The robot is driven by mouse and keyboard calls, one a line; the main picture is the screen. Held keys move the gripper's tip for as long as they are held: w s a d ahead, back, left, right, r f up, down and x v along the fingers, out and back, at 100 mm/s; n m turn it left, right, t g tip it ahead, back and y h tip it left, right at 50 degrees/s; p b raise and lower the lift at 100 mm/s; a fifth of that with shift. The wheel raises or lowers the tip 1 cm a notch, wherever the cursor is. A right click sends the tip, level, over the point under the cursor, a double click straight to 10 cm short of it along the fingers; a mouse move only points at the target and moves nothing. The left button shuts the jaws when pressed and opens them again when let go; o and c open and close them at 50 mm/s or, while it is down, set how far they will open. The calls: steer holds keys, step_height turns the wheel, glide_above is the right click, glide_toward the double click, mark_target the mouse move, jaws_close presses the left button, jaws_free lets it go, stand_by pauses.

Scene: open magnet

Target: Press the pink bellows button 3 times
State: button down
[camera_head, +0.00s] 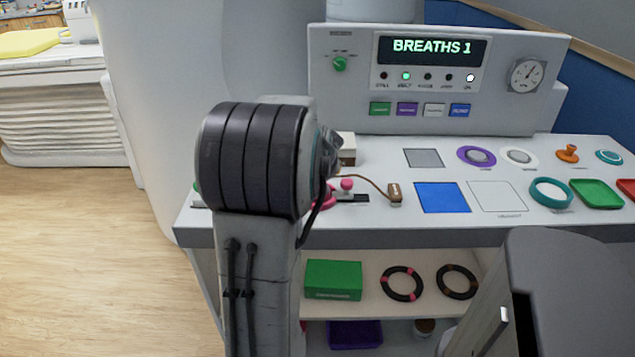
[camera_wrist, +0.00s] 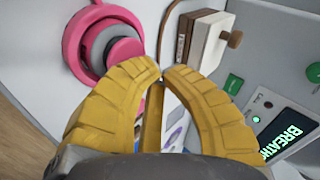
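The pink bellows button (camera_wrist: 124,50) shows at the upper left of the wrist view, a pink ring around a grey collar and a dark-rimmed pink centre. In the head view only a pink edge (camera_head: 326,198) shows beside my arm, which hides the rest. My gripper (camera_wrist: 161,73) has yellow ribbed fingers with tips nearly meeting and nothing between them. The tips appear just below and right of the button in the wrist view; I cannot tell the distance. The console display (camera_head: 432,47) reads "BREATHS 1".
A cream block with a wooden knob (camera_wrist: 210,38) stands beside the button. A small pink knob (camera_head: 347,184) and a brown corded piece (camera_head: 395,192) lie right of my arm. Coloured pads, rings and trays fill the counter's right side. A shelf below holds a green box (camera_head: 333,279).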

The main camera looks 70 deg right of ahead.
steer(key=shift+r, duration=0.15)
steer(key=shift+r+p, duration=1.7)
steer(key=shift+r, duration=0.65)
